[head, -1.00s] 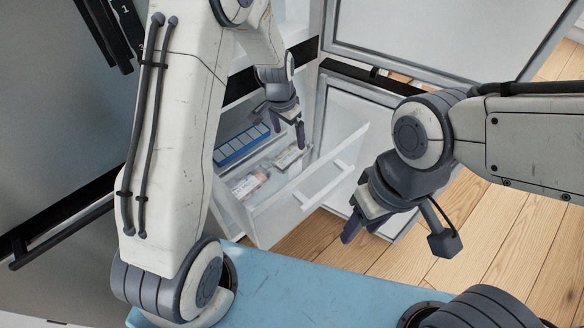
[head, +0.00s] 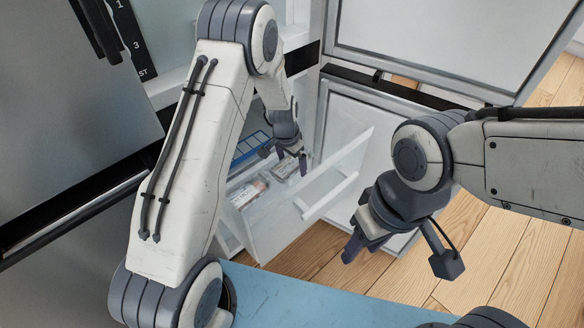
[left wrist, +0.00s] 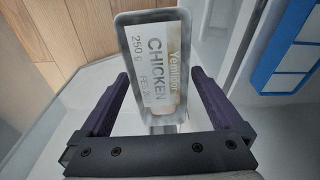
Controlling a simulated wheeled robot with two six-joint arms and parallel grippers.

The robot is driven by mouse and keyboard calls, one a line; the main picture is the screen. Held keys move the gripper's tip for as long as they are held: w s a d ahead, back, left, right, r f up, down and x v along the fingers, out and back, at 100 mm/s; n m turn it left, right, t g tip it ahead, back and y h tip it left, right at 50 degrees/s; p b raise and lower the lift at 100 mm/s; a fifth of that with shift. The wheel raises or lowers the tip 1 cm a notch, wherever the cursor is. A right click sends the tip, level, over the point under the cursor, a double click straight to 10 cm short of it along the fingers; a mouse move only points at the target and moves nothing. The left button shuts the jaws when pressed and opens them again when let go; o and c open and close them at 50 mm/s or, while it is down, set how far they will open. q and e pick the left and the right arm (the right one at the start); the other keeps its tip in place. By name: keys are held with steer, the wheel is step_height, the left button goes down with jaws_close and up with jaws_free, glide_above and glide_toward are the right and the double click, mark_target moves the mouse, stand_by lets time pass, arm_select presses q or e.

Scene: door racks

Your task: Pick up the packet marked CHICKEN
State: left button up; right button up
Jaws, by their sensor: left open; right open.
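The packet marked CHICKEN (left wrist: 153,65) lies in the open drawer (head: 268,228). In the left wrist view it is a pale tray with a white label, and its near end sits between the fingers of my left gripper (left wrist: 155,95). The fingers are open, one on each side, with gaps to the packet. In the head view the packet (head: 284,168) is partly hidden by my left gripper (head: 291,168), which reaches down into the drawer. My right gripper (head: 350,235) is open and empty, outside the drawer to the right.
Another packet (head: 247,192) lies nearer in the drawer. A blue ice-cube-like tray (head: 250,147) is behind; it also shows in the left wrist view (left wrist: 285,50). The drawer front with its handle (head: 330,195) stands at the right. An open door (head: 420,45) is beyond.

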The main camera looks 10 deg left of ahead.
arm_select(q)
steer(key=c, duration=1.2)
steer(key=shift+o, duration=0.2)
